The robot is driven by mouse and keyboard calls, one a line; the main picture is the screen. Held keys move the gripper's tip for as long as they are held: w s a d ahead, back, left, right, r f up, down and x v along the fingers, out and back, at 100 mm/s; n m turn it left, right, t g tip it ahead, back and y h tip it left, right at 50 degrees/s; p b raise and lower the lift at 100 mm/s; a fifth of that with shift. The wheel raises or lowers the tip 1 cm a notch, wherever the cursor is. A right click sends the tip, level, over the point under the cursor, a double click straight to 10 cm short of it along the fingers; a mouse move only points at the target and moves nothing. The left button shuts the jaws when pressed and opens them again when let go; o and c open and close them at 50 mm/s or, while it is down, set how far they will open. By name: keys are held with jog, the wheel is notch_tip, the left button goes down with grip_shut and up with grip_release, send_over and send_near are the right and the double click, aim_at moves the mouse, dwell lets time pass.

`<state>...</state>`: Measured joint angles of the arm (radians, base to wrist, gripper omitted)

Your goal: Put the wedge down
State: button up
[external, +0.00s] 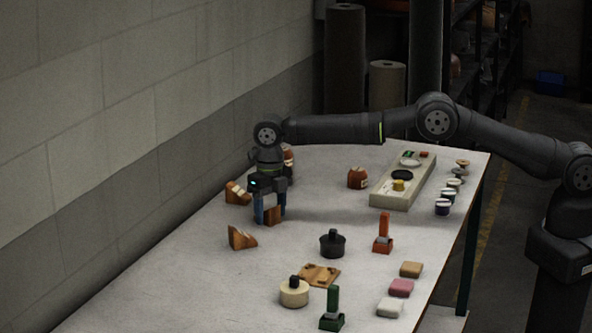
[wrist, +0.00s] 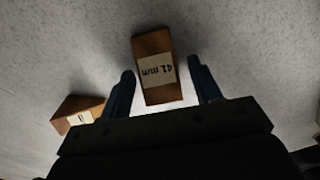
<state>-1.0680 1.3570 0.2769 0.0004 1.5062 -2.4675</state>
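A brown wooden wedge (external: 272,215) with a pale label, which reads "41 mm" upside down in the wrist view (wrist: 156,68), is between the two blue fingers of my gripper (external: 270,212). It appears to rest on the table top. In the wrist view my gripper's fingers (wrist: 160,75) stand apart, with a gap showing on each side of the wedge, so the gripper is open around it. Another labelled wedge (wrist: 80,113) lies outside the left finger in the wrist view, partly hidden by the gripper body.
One wedge (external: 236,193) lies left of my gripper and another (external: 241,238) nearer the camera. A black lidded pot (external: 332,243), a wooden plate (external: 320,275) and red (external: 384,235) and green (external: 332,309) stamp-like tools stand to the right.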

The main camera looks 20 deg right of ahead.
jog(key=shift+r, duration=0.15)
notch_tip(320, 180, up, 8)
jog(key=shift+f, duration=0.2)
dwell(0.4)
notch_tip(320, 180, down, 7)
jog(key=shift+f, duration=0.15)
notch_tip(320, 180, up, 4)
jog(key=shift+f, duration=0.1)
jog(key=shift+w+d, duration=0.15)
jog(key=shift+d, duration=0.1)
dwell(0.3)
